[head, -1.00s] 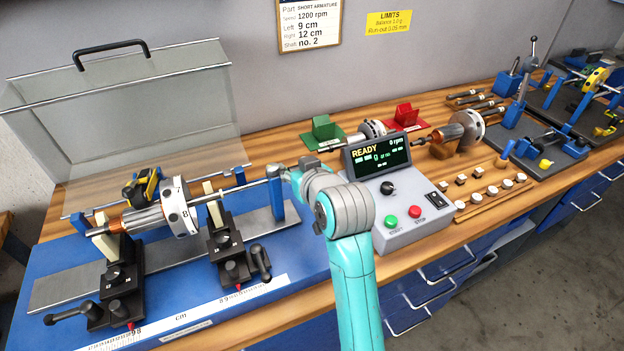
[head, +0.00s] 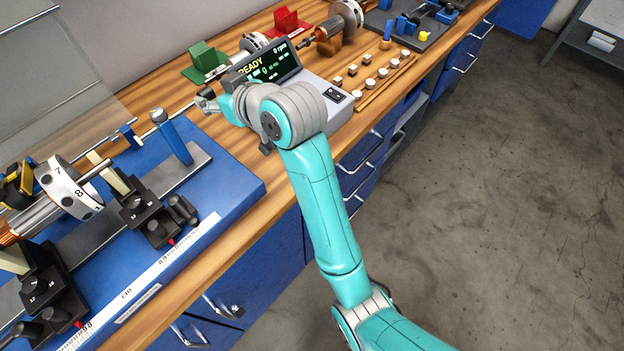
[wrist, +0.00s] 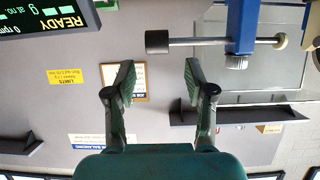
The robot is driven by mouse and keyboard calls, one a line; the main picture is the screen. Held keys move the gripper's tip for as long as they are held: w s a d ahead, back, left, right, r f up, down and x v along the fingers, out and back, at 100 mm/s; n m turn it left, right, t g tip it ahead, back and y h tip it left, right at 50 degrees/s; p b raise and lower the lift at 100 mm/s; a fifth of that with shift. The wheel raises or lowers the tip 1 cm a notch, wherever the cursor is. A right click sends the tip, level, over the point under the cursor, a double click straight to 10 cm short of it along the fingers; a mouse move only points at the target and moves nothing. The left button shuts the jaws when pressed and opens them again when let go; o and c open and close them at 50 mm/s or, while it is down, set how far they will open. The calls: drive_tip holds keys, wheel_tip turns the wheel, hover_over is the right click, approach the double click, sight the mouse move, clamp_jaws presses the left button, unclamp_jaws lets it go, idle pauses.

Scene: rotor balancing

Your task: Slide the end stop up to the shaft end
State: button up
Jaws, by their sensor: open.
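The end stop's blue post (head: 174,138) stands near the right end of the blue balancing machine, with a grey knob (head: 158,115) showing at its top. In the wrist view its rod (wrist: 200,41) passes through a blue holder (wrist: 242,30), with a dark knob (wrist: 157,41) at one end and a pale tip at the other. The rotor (head: 70,188) rests on the supports to the left, its shaft (head: 95,170) pointing toward the post. My gripper (head: 207,101) is open and empty (wrist: 158,82), right of the post and apart from it. The gap between tip and shaft is unclear.
The control box display (head: 262,70) reads READY and stands just behind my gripper. A green block (head: 204,58) and a red block (head: 288,22) stand farther back. Bare wood bench shows around the machine's right end. The clear guard (head: 60,110) stands behind the rotor.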

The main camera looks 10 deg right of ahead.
drive_tip(key=v, duration=0.5)
drive_tip(key=s+d+f+m+t+h, duration=0.1)
drive_tip(key=s+d+f+m, duration=0.1)
drive_tip(key=s+d+f, duration=0.2)
drive_tip(key=s+d+f+m+t+h, duration=0.1)
drive_tip(key=s+d+f+m+h, duration=0.1)
drive_tip(key=s+d+f, duration=0.3)
drive_tip(key=shift+s+d+f+m+t, duration=0.35)
drive_tip(key=shift+d+f, duration=1.6)
drive_tip(key=shift+f, duration=2.05)
drive_tip(key=n+g+y, duration=0.3)
drive_tip(key=n, duration=0.2)
approach(206, 91)
drive_tip(key=x, duration=1)
drive_tip(key=shift+w+a+f, duration=0.15)
drive_tip(key=shift+w, duration=0.1)
drive_tip(key=shift+t, duration=0.25)
